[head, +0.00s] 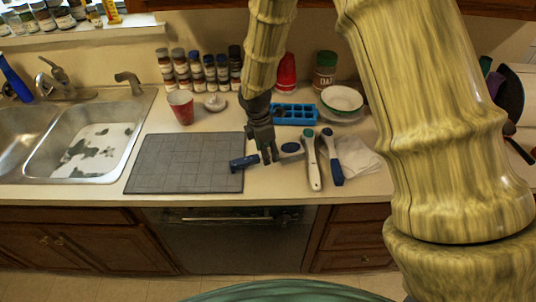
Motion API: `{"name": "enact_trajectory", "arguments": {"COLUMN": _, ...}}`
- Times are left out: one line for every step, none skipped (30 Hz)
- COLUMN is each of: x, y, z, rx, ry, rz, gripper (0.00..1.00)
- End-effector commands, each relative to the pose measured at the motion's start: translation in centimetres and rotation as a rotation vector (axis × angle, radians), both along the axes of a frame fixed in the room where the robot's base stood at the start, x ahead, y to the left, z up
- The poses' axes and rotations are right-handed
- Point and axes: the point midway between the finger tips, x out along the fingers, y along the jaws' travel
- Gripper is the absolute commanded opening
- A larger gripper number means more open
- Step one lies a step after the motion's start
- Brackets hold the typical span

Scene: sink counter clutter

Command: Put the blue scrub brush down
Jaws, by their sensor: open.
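A short dark-blue object (243,162), which looks like the blue scrub brush, lies across the right edge of the grey mat (180,160). Its right end is close to my gripper (269,158). My gripper points down over the counter just right of the mat, open, with its fingers apart. I cannot tell whether a finger touches the blue object.
A blue ice tray (295,114), a bowl (342,99) and several spice jars (208,72) stand behind. A red cup (180,106) is behind the mat. A flat blue oval (290,147) and white cloth (358,158) lie right. The sink (85,150) is left. Most of the mat is clear.

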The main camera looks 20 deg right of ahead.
Motion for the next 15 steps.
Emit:
{"name": "enact_trajectory", "arguments": {"x": 0.0, "y": 0.1, "z": 0.6, "rx": 0.0, "ry": -0.002, "rz": -0.001, "gripper": 0.51}}
{"name": "enact_trajectory", "arguments": {"x": 0.0, "y": 0.1, "z": 1.0, "rx": 0.0, "ry": -0.002, "rz": -0.001, "gripper": 0.51}}
{"name": "enact_trajectory", "arguments": {"x": 0.0, "y": 0.2, "z": 1.5, "rx": 0.001, "ry": -0.002, "rz": -0.001, "gripper": 0.51}}
{"name": "enact_trajectory", "arguments": {"x": 0.0, "y": 0.3, "z": 1.9, "rx": 0.001, "ry": -0.002, "rz": -0.002, "gripper": 0.51}}
{"name": "enact_trajectory", "arguments": {"x": 0.0, "y": 0.3, "z": 2.3, "rx": 0.0, "ry": -0.002, "rz": -0.002, "gripper": 0.51}}
{"name": "enact_trajectory", "arguments": {"x": 0.0, "y": 0.4, "z": 2.8, "rx": 0.001, "ry": -0.002, "rz": -0.001, "gripper": 0.51}}
{"name": "enact_trajectory", "arguments": {"x": 0.0, "y": 0.5, "z": 3.2, "rx": 0.001, "ry": -0.002, "rz": -0.001, "gripper": 0.51}}
{"name": "enact_trajectory", "arguments": {"x": -0.1, "y": 0.6, "z": 3.6, "rx": 0.001, "ry": -0.002, "rz": -0.001, "gripper": 0.51}}
{"name": "enact_trajectory", "arguments": {"x": -0.1, "y": 0.6, "z": 4.2, "rx": 0.001, "ry": -0.002, "rz": -0.001, "gripper": 0.51}}
{"name": "enact_trajectory", "arguments": {"x": -0.1, "y": 0.7, "z": 4.6, "rx": 0.001, "ry": -0.002, "rz": -0.001, "gripper": 0.51}}
{"name": "enact_trajectory", "arguments": {"x": -0.1, "y": 0.8, "z": 5.0, "rx": 0.0, "ry": -0.003, "rz": -0.001, "gripper": 0.51}}
{"name": "enact_trajectory", "arguments": {"x": -0.1, "y": 0.8, "z": 5.6, "rx": 0.0, "ry": -0.002, "rz": -0.001, "gripper": 0.51}}
{"name": "enact_trajectory", "arguments": {"x": -0.1, "y": 0.9, "z": 6.0, "rx": 0.0, "ry": -0.002, "rz": 0.0, "gripper": 0.51}}
{"name": "enact_trajectory", "arguments": {"x": -0.1, "y": 1.0, "z": 6.4, "rx": 0.001, "ry": -0.002, "rz": 0.0, "gripper": 0.51}}
{"name": "enact_trajectory", "arguments": {"x": -0.1, "y": 1.0, "z": 6.9, "rx": 0.0, "ry": -0.002, "rz": 0.0, "gripper": 0.51}}
